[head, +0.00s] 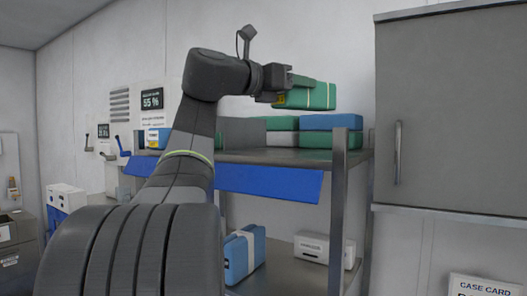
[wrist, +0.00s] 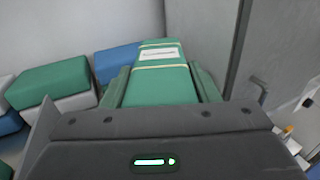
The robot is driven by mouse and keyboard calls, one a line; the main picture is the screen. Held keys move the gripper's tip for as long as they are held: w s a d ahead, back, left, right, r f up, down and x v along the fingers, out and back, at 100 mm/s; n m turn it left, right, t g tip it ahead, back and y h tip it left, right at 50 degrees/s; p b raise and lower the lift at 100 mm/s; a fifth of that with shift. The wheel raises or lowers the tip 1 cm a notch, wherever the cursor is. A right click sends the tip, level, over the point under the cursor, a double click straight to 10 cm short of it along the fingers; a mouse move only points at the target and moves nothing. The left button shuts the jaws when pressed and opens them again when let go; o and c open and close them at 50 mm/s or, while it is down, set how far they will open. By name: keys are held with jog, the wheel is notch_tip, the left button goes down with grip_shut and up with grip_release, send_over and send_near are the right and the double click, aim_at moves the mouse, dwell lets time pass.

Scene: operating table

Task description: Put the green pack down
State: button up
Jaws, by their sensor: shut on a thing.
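The green pack (head: 318,96) has pale bands and a yellow tag at its near end. It is in the air above the packs on the upper shelf (head: 290,157). My gripper (head: 298,88) is shut on it. In the wrist view the green pack (wrist: 160,80) lies between the two green fingers of my gripper (wrist: 160,88), with a white label and pale bands on its top. Its underside is hidden in the wrist view. In the head view a gap shows between it and the blue pack below.
A blue pack (head: 330,122) lies on a green pack (head: 316,140) at the shelf's right. Other green and grey packs (head: 240,131) stand to the left. A grey cabinet (head: 440,110) is at the right.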

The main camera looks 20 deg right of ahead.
jog(key=shift+d+f, duration=0.1)
jog(key=shift+d, duration=0.1)
jog(key=shift+f, duration=0.35)
jog(key=shift+a+f, duration=0.15)
jog(key=shift+f, duration=4.3)
jog(key=shift+f, duration=0.1)
jog(key=shift+f, duration=0.15)
jog(key=o, duration=1.2)
jog(key=shift+o, duration=0.2)
jog(key=shift+a+r, duration=0.1)
jog(key=shift+r, duration=0.1)
jog(key=b+v, duration=0.3)
jog(key=v, duration=0.8)
jog(key=shift+s+a, duration=0.15)
jog(key=shift+a, duration=0.2)
